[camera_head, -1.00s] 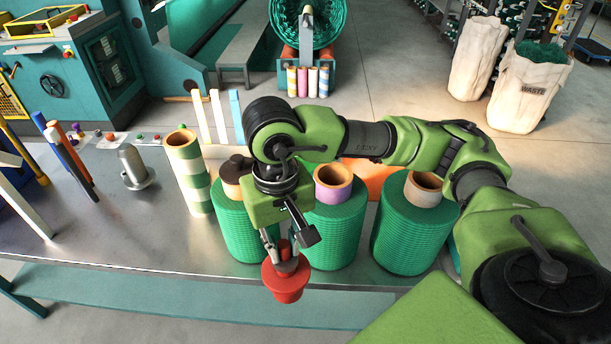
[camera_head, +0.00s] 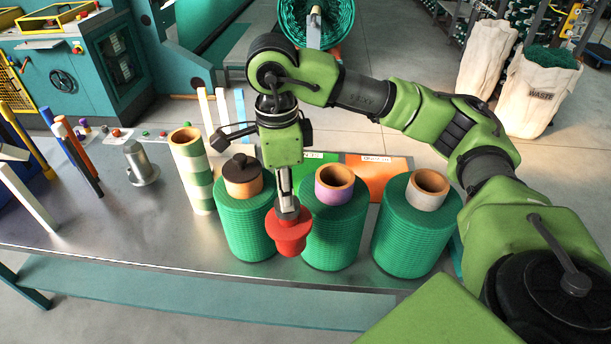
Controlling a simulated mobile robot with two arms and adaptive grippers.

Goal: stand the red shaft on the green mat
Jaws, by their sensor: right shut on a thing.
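The red shaft (camera_head: 289,232) is a stubby red piece with a wide flange. My right gripper (camera_head: 287,204) is shut on its upper end and holds it in front of the gap between the left and middle green net rolls in the head view. The green mat (camera_head: 321,157) lies behind the rolls, beside an orange mat. Most of the green mat is hidden by my right gripper and the rolls. My left gripper is not in view.
Three green net rolls (camera_head: 247,228) with core tubes stand along the bench front. The orange mat (camera_head: 376,183) is partly behind them. A striped tube (camera_head: 190,165) and a grey flanged shaft (camera_head: 138,160) stand to the left. Bare metal bench (camera_head: 120,215) lies front left.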

